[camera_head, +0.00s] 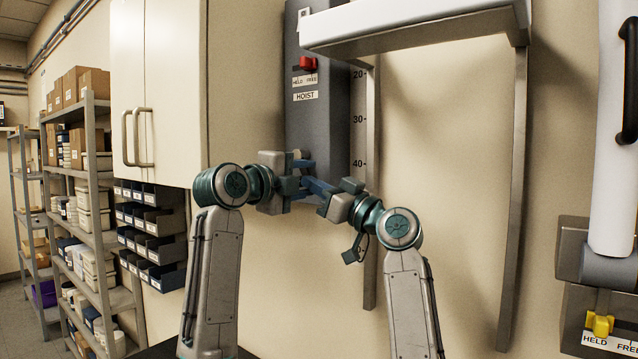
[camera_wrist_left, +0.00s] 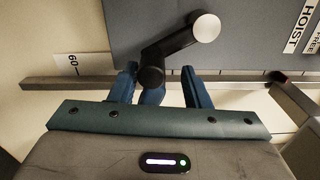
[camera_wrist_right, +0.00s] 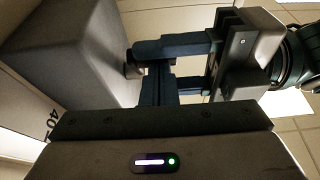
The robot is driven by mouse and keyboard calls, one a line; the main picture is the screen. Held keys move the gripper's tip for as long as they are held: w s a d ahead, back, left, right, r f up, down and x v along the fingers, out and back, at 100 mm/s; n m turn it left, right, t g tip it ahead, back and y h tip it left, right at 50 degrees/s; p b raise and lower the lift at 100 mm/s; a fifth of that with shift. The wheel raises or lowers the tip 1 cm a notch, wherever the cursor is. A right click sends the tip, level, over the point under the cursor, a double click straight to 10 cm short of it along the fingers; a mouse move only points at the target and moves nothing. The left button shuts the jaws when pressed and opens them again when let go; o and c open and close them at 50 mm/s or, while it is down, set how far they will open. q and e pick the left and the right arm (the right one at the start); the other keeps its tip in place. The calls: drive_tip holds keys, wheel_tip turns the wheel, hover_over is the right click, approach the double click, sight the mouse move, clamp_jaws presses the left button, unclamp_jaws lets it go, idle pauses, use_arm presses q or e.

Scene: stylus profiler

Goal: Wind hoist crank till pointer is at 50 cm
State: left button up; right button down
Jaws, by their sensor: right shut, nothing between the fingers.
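The grey hoist panel (camera_head: 318,110) is on the wall, with a red lever (camera_head: 306,63) above its HOIST label. The crank shows in the left wrist view as a dark arm (camera_wrist_left: 172,48) with a pale round end (camera_wrist_left: 205,27). My left gripper (camera_wrist_left: 160,85) is open, its fingers either side of the crank's black end. The scale (camera_head: 358,120) shows 20, 30 and 40. I cannot clearly make out the pointer.
A white platform (camera_head: 420,22) on metal rails (camera_head: 513,180) projects above the arms. A cabinet (camera_head: 160,90) and small blue bins (camera_head: 150,225) are on the left. At right are a white column (camera_head: 615,170) and a yellow lever (camera_head: 601,325). The wall between the rails is bare.

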use_arm(q)
drive_tip(key=shift+a+f, duration=0.1)
drive_tip(key=shift+a, duration=0.15)
